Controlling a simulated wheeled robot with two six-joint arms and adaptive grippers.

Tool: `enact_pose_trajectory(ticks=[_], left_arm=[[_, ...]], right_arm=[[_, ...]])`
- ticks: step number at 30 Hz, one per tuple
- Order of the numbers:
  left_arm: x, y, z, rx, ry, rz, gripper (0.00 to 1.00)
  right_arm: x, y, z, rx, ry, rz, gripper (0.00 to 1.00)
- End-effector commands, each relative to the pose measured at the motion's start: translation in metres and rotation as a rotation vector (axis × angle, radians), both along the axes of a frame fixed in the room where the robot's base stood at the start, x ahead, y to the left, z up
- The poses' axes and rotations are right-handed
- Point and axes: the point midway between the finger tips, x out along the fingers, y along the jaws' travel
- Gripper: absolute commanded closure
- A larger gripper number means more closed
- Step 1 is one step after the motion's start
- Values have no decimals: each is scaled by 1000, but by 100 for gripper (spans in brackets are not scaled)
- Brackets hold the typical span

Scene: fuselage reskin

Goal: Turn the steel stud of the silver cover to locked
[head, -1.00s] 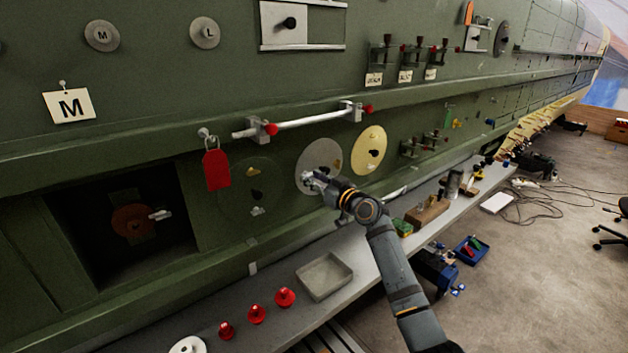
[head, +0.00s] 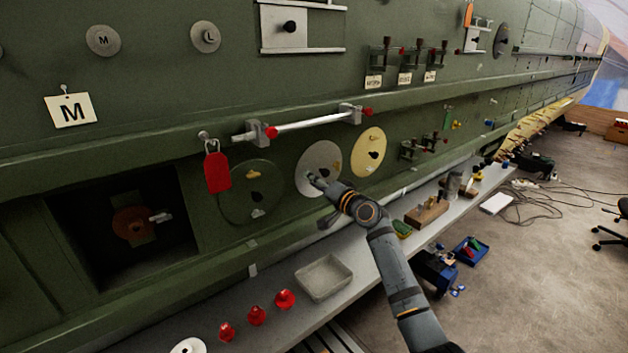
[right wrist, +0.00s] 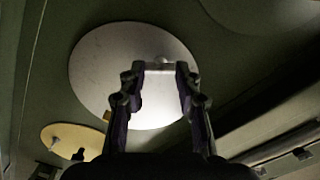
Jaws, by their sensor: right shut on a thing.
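The silver cover (head: 318,155) is a round pale disc on the green fuselage side, between a green disc and a yellow one. My right gripper (head: 316,178) is at its lower part, with the arm coming from the lower right. In the right wrist view the silver cover (right wrist: 110,60) fills the upper middle. There the right gripper's (right wrist: 160,72) two fingers stand apart with a small pale metal piece between them, which looks like the steel stud (right wrist: 160,66). The fingers hide most of it, so its locked or unlocked setting cannot be read. My left gripper is out of view.
The yellow disc (head: 369,150) and dark green disc (head: 250,192) flank the cover. A silver rail (head: 310,122) with red ends runs above. A red padlock tag (head: 217,172) hangs at left. Below, a shelf holds a grey tray (head: 324,278) and several red knobs.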

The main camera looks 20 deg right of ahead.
Motion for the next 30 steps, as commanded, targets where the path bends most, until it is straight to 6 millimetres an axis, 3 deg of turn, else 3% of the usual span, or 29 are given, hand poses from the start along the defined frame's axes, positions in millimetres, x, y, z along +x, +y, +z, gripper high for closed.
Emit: enact_pose_trajectory(ticks=[15,30], left_arm=[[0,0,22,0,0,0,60],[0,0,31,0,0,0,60]], right_arm=[[0,0,1,424,158,1,98],[0,-1,-1,619,230,1,98]])
